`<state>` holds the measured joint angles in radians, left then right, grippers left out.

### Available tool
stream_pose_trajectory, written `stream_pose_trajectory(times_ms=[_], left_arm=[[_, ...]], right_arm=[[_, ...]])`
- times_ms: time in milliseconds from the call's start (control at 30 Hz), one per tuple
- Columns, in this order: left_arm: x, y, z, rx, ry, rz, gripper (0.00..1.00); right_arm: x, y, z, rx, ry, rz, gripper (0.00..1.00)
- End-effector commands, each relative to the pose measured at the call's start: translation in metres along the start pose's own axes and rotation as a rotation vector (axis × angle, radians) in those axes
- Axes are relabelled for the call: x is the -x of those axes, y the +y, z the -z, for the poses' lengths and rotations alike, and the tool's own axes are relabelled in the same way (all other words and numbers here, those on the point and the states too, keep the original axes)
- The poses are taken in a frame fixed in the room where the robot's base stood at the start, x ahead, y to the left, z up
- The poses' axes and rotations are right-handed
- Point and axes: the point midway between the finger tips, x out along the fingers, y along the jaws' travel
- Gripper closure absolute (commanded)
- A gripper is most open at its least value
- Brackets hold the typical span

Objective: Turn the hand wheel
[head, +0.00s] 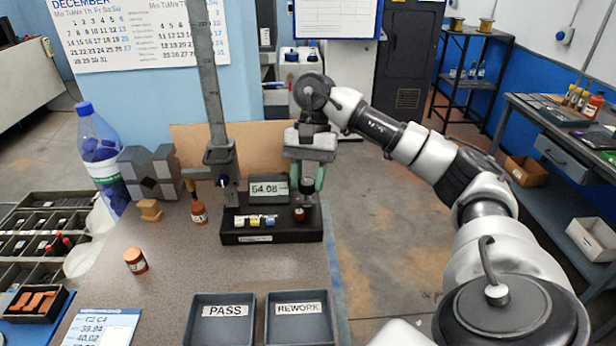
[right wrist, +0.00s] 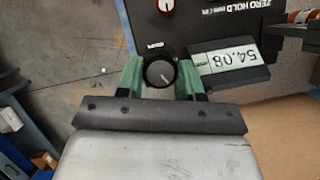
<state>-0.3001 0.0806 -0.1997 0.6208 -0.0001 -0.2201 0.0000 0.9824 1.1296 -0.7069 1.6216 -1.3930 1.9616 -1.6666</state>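A black round knob (right wrist: 160,73) with a pale pointer line, likely the hand wheel, is on the dark instrument box (head: 272,238). In the head view the knob (head: 307,185) is at the box's right end. My right gripper (right wrist: 160,70) points down over it, with one green finger on each side of the knob. The fingers look open, with small gaps to the knob; contact is hard to judge. My right gripper (head: 307,180) also shows in the head view. The display (right wrist: 227,62) reads 54.08. My left gripper is not in view.
A smaller red knob (right wrist: 167,6) is on the same box. A grey post (head: 214,100) stands left of my right gripper. PASS (head: 222,335) and REWORK (head: 300,334) trays lie at the front. The middle bench is clear.

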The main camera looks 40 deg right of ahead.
Motion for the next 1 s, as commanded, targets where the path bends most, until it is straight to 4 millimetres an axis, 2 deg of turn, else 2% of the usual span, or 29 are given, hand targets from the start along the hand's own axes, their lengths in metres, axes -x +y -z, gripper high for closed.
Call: stream_pose_trajectory(times_ms=[33,100,467,1000], left_arm=[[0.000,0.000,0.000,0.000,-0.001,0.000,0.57],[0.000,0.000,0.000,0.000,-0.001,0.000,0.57],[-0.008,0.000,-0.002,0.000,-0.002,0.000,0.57],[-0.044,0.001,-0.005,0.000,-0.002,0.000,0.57]], right_arm=[[0.000,0.000,0.000,0.000,0.000,0.000,0.80],[0.000,0.000,0.000,0.000,0.000,0.000,0.87],[-0.002,0.001,0.001,-0.068,0.001,0.029,0.87],[-0.003,0.003,0.001,-0.487,0.001,0.204,0.87]])
